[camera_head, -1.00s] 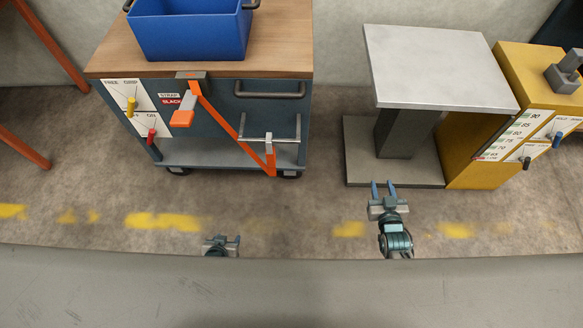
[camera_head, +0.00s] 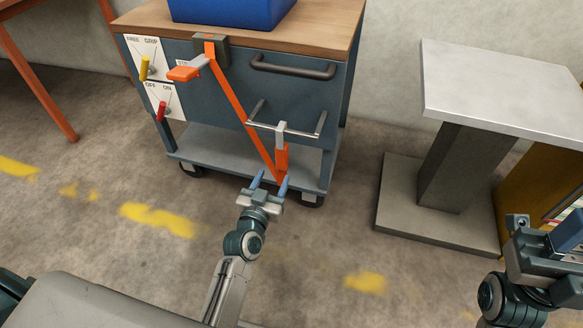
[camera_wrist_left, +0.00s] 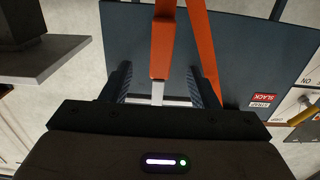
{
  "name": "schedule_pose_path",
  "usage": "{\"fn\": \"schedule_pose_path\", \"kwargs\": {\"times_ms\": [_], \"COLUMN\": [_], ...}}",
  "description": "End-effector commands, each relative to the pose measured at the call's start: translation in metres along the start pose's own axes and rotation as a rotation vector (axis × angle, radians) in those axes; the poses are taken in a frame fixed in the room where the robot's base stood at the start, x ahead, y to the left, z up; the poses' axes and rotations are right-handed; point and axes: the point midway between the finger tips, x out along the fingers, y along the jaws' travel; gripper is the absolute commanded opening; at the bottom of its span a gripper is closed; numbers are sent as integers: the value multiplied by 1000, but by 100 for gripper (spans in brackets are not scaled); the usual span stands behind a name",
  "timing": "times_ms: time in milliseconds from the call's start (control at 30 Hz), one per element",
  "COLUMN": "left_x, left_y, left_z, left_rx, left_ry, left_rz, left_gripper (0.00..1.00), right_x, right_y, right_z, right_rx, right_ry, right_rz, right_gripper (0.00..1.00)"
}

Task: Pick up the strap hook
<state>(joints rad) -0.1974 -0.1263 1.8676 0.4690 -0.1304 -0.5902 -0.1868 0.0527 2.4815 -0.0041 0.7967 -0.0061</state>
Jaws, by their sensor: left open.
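The strap hook (camera_head: 282,157) has an orange body with a grey hook end, which sits at the metal bar (camera_head: 300,130) on the cart's front. An orange strap (camera_head: 245,115) runs from its lower end up to the grey ratchet housing (camera_head: 210,52). My left gripper (camera_head: 270,180) is open and empty, just in front of and below the hook. In the left wrist view the hook (camera_wrist_left: 163,50) lies ahead, between the lines of the open fingers (camera_wrist_left: 158,85); contact does not show. My right gripper (camera_head: 548,240) is at the right edge, its jaw gap unclear.
The blue-grey cart (camera_head: 215,105) carries a blue bin (camera_head: 235,10) and has a drawer handle (camera_head: 293,67) above the bar. Yellow and red levers sit on its left panels. A grey pedestal table (camera_head: 505,90) stands right, with open floor between.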

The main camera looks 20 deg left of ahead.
Motion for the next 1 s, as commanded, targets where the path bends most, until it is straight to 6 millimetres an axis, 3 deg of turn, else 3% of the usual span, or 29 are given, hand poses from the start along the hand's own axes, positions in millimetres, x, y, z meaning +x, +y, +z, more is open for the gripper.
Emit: {"fn": "schedule_pose_path", "kwargs": {"times_ms": [100, 300, 567, 800, 1000], "left_x": [9, 40, 62, 97, 109], "left_y": [0, 0, -1, -3, -3], "left_z": [-5, -7, -6, -7, -6], "left_rx": [0, 1, 1, 1, 0], "left_ry": [15, 14, 12, 12, 12], "left_rz": [-1, -2, -1, -2, -2], "left_gripper": [55, 55, 55, 55, 55], "right_x": [3, 9, 10, 11, 11], "right_y": [0, 0, 1, 0, 0], "right_z": [-9, -8, -8, -7, -7], "right_rx": [1, 6, 8, 9, 8], "right_ry": [24, 17, 12, 2, 2], "right_rz": [-1, -8, -11, -14, -14], "right_gripper": [36, 36, 36, 36, 36]}}
